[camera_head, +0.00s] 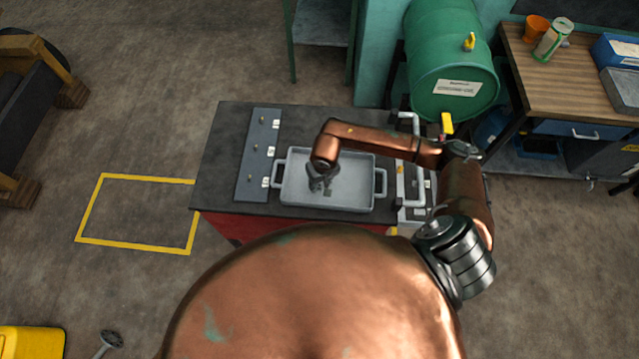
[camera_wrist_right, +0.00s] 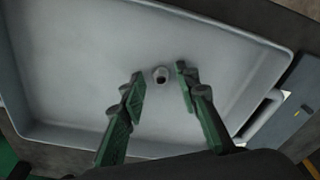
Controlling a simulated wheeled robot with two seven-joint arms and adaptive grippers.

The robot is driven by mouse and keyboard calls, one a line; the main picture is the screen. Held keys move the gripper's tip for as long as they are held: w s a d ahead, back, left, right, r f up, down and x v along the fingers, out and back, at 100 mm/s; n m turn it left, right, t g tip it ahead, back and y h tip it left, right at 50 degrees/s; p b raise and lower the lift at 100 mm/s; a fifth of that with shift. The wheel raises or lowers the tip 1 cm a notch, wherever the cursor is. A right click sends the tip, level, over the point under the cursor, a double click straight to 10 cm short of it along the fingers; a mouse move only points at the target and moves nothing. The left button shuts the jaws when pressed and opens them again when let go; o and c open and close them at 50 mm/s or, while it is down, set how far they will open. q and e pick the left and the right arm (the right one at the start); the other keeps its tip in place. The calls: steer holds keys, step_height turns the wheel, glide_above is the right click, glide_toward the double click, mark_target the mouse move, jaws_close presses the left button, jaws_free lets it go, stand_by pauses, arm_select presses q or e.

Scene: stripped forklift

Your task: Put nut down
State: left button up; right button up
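The nut (camera_wrist_right: 161,74) is a small grey ring with a dark hole. In the right wrist view it sits between my right fingertips (camera_wrist_right: 162,76), with a gap on each side. Behind it is the bare floor of the grey tray (camera_wrist_right: 75,60). I cannot tell for sure whether it touches the tray. In the head view the tray (camera_head: 355,170) stands on the cart's dark top. My right gripper (camera_head: 321,186) points down over the tray's middle, its fingers apart in the wrist view. The nut is too small to make out in the head view. My left gripper is not visible.
A grey plate (camera_head: 258,150) with several labelled pegs lies left of the tray on the dark cart top (camera_head: 222,165). Panels with a pale handle (camera_head: 415,170) are on the right. A green barrel (camera_head: 450,60) and a wooden workbench (camera_head: 575,95) stand behind right.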

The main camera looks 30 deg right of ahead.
step_height(320, 180, up, 12)
steer(key=s+b, duration=0.1)
steer(key=b, duration=0.1)
steer(key=shift+s+b, duration=0.2)
steer(key=shift+b, duration=0.2)
